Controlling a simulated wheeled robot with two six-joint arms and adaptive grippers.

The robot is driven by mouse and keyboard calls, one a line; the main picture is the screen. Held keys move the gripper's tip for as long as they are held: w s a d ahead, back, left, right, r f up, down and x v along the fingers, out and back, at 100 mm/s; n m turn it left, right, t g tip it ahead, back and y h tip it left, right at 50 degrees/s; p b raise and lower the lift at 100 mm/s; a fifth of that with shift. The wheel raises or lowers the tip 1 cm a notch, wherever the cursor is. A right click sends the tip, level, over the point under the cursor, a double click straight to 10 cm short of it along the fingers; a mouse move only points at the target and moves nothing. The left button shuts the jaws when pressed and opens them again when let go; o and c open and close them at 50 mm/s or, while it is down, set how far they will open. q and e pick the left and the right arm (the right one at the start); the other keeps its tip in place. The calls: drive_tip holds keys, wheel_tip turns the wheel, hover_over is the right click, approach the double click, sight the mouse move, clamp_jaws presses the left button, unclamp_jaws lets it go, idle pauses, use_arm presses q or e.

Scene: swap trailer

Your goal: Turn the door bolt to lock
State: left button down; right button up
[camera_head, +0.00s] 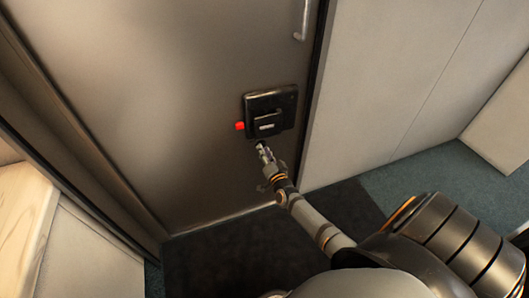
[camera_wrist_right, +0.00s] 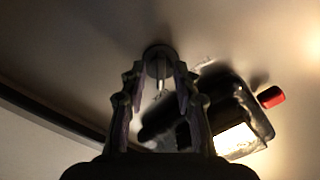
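The door bolt shows in the right wrist view as a small pale turn-piece (camera_wrist_right: 161,72) on a round dark base, set on the grey door (camera_head: 180,90). In the head view it is small, just below the black lock box (camera_head: 284,104). My right gripper (camera_head: 264,155) is right at the bolt. In the right wrist view the fingers of my right gripper (camera_wrist_right: 159,78) stand apart on either side of the turn-piece, with slim gaps visible. I cannot tell whether either finger touches it. My left gripper is not in view.
A red knob (camera_head: 239,126) sticks out from the lock box's left side. A metal handle (camera_head: 303,20) is higher on the door. A pale wall (camera_head: 385,80) stands to the right, and a wooden surface (camera_head: 22,215) is at the lower left. A dark mat covers the floor.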

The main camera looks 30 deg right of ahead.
drive_tip(key=v, duration=1.2)
idle(0.3)
